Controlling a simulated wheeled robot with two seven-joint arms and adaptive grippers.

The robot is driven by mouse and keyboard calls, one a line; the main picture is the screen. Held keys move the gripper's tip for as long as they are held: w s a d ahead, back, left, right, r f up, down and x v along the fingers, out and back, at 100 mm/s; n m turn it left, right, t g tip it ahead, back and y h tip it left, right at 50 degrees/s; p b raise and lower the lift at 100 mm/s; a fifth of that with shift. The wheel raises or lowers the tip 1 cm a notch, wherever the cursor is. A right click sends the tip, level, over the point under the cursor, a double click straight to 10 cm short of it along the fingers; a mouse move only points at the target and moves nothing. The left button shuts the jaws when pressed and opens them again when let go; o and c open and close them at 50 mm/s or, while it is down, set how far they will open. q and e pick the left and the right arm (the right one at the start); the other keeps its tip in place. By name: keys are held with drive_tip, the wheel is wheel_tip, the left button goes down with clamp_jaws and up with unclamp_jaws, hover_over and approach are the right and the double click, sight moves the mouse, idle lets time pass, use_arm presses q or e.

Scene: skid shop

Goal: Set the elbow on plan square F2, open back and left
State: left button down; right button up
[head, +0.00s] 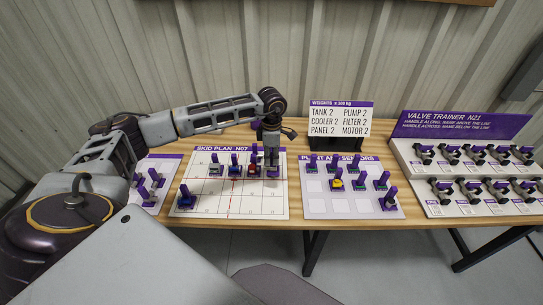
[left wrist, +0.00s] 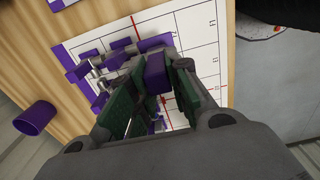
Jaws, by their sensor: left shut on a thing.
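The skid plan board (head: 215,205) is a white gridded sheet with red lines and a purple header, lying on the table. My left gripper (head: 271,148) reaches over its far right part, pointing down. It is shut on a purple-handled piece (head: 271,171), low over or on the board; I cannot tell whether it touches. In the left wrist view a purple handle (left wrist: 156,68) stands between the green-padded fingers. The held piece's body is mostly hidden, so its open ends and exact square cannot be read. My right gripper is not in view.
Several purple-handled pieces (head: 235,170) stand in a row along the board's far side, close left of my gripper. Another piece (head: 186,199) stands at its near left. The plant and sensors board (head: 340,207), weights sign (head: 340,113) and valve trainer (head: 462,127) are to the right.

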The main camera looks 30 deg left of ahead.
sight(271, 173)
use_arm(q)
drive_tip(key=shift+b, duration=0.3)
idle(0.9)
drive_tip(key=shift+f, duration=0.15)
drive_tip(key=shift+f+b, duration=0.6)
drive_tip(key=shift+f, duration=0.05)
drive_tip(key=shift+f+b, duration=1.05)
drive_tip(key=shift+f, duration=0.45)
drive_tip(key=shift+f+b, duration=0.35)
drive_tip(key=shift+f, duration=0.1)
drive_tip(key=shift+f, duration=0.15)
drive_tip(key=shift+f, duration=0.15)
drive_tip(key=shift+f+b, duration=1.25)
drive_tip(key=shift+f, duration=0.1)
